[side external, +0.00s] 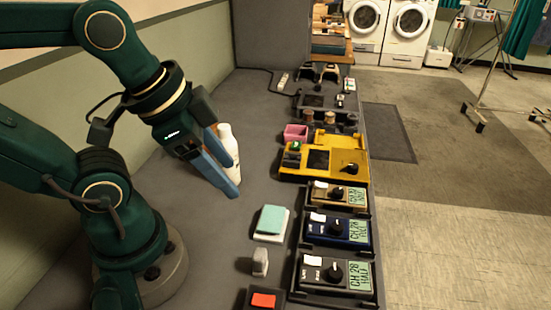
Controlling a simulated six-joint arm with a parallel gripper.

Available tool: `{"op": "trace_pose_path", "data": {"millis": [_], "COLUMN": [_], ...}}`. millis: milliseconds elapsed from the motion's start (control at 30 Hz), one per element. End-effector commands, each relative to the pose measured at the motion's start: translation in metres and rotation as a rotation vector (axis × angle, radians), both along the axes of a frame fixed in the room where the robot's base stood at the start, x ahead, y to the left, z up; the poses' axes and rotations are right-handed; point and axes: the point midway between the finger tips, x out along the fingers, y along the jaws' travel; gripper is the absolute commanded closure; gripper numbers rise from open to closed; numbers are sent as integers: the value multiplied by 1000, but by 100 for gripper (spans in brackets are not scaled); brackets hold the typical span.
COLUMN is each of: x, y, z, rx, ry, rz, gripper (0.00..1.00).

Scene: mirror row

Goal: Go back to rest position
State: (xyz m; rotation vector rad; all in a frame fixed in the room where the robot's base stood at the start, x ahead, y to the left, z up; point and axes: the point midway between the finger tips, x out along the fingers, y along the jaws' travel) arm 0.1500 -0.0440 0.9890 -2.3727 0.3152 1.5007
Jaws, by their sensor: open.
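My gripper (233,180) has blue fingers and hangs tilted above the grey bench, on the left side of the view. The fingers are open. A white bottle (228,142) stands right by the fingers and is partly hidden by them. I cannot tell from this one view whether it is between or behind them. No object is clearly gripped.
Right of my gripper is a row of devices: a yellow unit (348,156), a tan box (323,194), a blue box (322,229) and a black box (312,273). A pink bin (295,132), teal-topped pad (272,221) and red-topped block (263,300) lie nearby.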

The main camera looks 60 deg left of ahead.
Motion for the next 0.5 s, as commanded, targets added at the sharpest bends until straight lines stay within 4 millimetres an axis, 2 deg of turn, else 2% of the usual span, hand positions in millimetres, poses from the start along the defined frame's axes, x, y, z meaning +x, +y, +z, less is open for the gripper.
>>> {"op": "trace_pose_path", "data": {"millis": [200, 500], "x": [-1, -1], "y": [-1, -1], "z": [1, 1], "rx": [23, 22], "ry": [10, 10], "rz": [-64, -62], "gripper": [41, 41]}}
